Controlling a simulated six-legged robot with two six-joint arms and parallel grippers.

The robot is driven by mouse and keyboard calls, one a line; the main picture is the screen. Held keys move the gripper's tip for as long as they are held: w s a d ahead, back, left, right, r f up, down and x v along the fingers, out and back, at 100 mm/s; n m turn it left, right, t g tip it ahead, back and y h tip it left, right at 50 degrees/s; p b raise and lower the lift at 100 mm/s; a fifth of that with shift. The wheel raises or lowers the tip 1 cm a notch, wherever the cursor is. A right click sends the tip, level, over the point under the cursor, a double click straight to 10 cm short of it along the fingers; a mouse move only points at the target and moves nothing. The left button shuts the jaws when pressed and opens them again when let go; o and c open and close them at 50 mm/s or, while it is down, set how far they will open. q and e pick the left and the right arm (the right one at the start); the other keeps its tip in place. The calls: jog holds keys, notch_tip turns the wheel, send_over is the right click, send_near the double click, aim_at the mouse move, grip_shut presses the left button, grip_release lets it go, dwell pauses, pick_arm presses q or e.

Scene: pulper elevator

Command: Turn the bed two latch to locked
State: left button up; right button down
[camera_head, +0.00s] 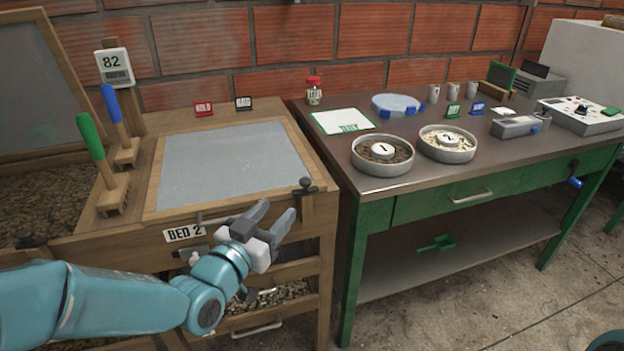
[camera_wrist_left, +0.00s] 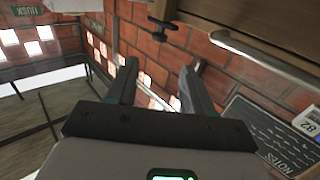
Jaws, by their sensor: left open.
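The bed two box, marked by a "BED 2" label (camera_head: 184,233), is a wooden frame with a grey screen top (camera_head: 225,160). A dark latch with a knob (camera_head: 305,184) sits at its front right corner. A dark knobbed piece that looks like this latch also shows in the left wrist view (camera_wrist_left: 163,22), beyond the fingertips. My left gripper (camera_head: 276,209) is open and empty, in front of the bed's front edge, left of and below the latch. It stands apart from it. In the left wrist view the open fingers (camera_wrist_left: 157,68) hold nothing. My right gripper is not visible.
A metal bar handle (camera_head: 215,218) runs along the bed's front near my gripper. Green and blue handled tools (camera_head: 92,137) stand at the left. A green table (camera_head: 400,208) with two numbered bowls stands close at the right. Drawers (camera_head: 258,330) lie below.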

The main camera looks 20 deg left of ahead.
aim_at(303, 183)
pick_arm(q)
jog(key=w+d+p, duration=0.1)
jog(key=w+d, duration=0.2)
jog(key=w, duration=1.1)
jog(key=shift+w, duration=0.15)
grip_shut()
